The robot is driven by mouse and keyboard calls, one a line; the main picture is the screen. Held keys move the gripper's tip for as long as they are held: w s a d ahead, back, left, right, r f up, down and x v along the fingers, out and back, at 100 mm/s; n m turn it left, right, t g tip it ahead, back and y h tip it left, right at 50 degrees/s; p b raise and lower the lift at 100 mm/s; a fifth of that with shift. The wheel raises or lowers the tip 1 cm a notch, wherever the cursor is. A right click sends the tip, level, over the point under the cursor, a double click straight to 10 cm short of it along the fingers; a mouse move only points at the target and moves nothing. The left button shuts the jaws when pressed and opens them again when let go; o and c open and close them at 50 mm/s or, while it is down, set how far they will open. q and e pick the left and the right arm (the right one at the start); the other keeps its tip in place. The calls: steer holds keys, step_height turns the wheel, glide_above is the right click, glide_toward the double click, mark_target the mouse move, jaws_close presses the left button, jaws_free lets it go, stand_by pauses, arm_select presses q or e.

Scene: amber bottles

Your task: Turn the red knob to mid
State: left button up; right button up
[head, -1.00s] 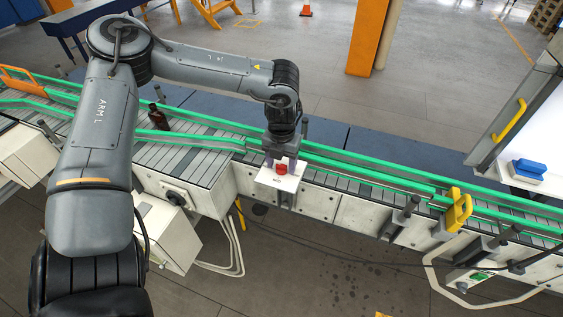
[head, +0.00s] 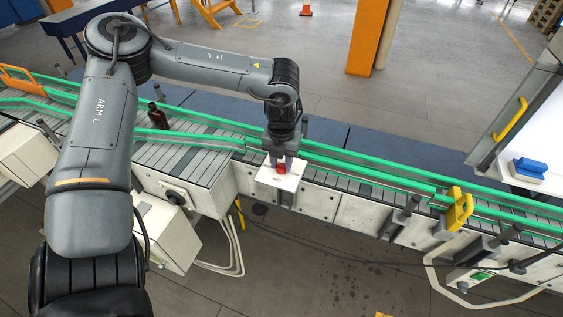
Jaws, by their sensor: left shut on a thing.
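The red knob (head: 281,169) sits on a white panel (head: 289,182) at the front edge of the conveyor, in the middle of the head view. My left gripper (head: 281,165) points down over the panel and is shut on the red knob, one finger on each side. The gripper hides part of the knob, and I cannot read any marks on the panel. My right gripper is not in view.
The conveyor with green rails (head: 390,183) runs across the view. A dark amber bottle (head: 157,119) stands on it at the left. A yellow handle (head: 460,210) and a blue object (head: 530,168) are at the right.

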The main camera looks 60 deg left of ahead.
arm_select(q)
steer(key=n+b, duration=0.2)
steer(key=n, duration=0.1)
steer(key=shift+f+n, duration=0.1)
steer(key=shift+n, duration=0.3)
steer(key=n+b, duration=0.2)
steer(key=n, duration=0.2)
steer(key=shift+n, duration=0.3)
steer(key=n+b, duration=0.2)
steer(key=n, duration=0.2)
steer(key=shift+n+b, duration=0.6)
steer(key=shift+n, duration=1.6)
steer(key=o, duration=1)
steer(key=shift+o, duration=0.2)
steer(key=shift+r, duration=0.2)
step_height(320, 180, up, 11)
steer(key=shift+f+p, duration=0.15)
steer(key=shift+p, duration=0.3)
